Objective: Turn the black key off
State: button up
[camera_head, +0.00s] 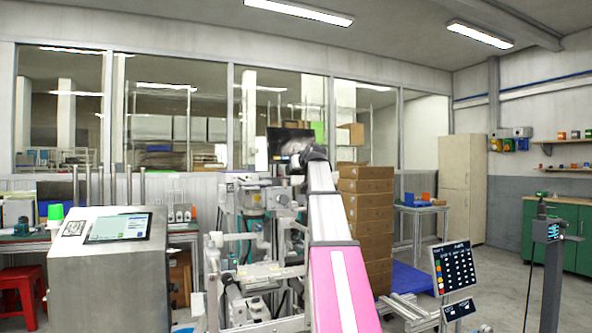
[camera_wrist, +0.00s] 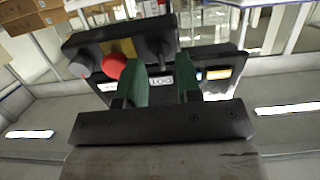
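My gripper (camera_wrist: 160,75) shows in the wrist view with its two green fingers apart and the gap between them empty. Beyond the fingertips is a dark control panel (camera_wrist: 218,60), seen tilted. A dark protruding knob (camera_wrist: 160,48), which may be the black key, stands on the panel beyond the gap, apart from the fingers as far as I can see. Its turned position cannot be told. A red round button (camera_wrist: 114,65) sits left of the left finger.
A grey knob (camera_wrist: 79,68) is left of the red button, and a yellow patch (camera_wrist: 120,47) lies behind it. In the head view, stacked brown boxes (camera_head: 366,215) stand right of my arm, a metal console (camera_head: 110,265) at left, and a tilted black panel (camera_head: 453,268) at right.

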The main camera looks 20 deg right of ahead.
jog(key=v, duration=0.9)
